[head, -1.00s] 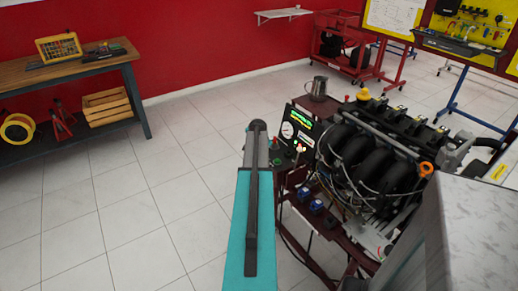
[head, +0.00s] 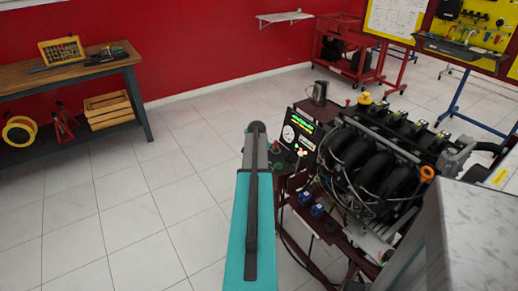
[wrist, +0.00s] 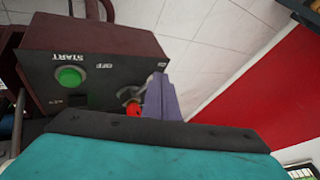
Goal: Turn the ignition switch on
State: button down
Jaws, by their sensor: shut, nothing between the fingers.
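In the wrist view, a dark control box (wrist: 50,52) shows upside-down lettering, with a round green START button (wrist: 69,77). Toward its right edge, near the letters OFF, is the ignition switch (wrist: 128,95), a dark metal piece with a red part below it. My gripper (wrist: 161,98) shows as a purple-grey finger end right beside the switch and overlaps it in the picture. I cannot tell whether they touch. The fingers are shut with nothing between them. In the head view my arm stretches toward the engine trainer's control box (head: 287,161) and hides the gripper.
The engine (head: 375,160) on its dark red stand is just right of my arm, with loose cables and hoses. A metal jug (head: 319,92) stands behind it. A grey cabinet (head: 455,225) is close at the lower right. The tiled floor to the left is clear up to the workbench (head: 70,72).

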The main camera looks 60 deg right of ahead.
jog(key=w+a+r+p, duration=0.1)
jog(key=a+r+p, duration=0.1)
jog(key=a+r, duration=0.2)
notch_tip(320, 180, up, 2)
jog(key=shift+a+r, duration=0.2)
jog(key=shift+a, duration=0.05)
dwell(0.5)
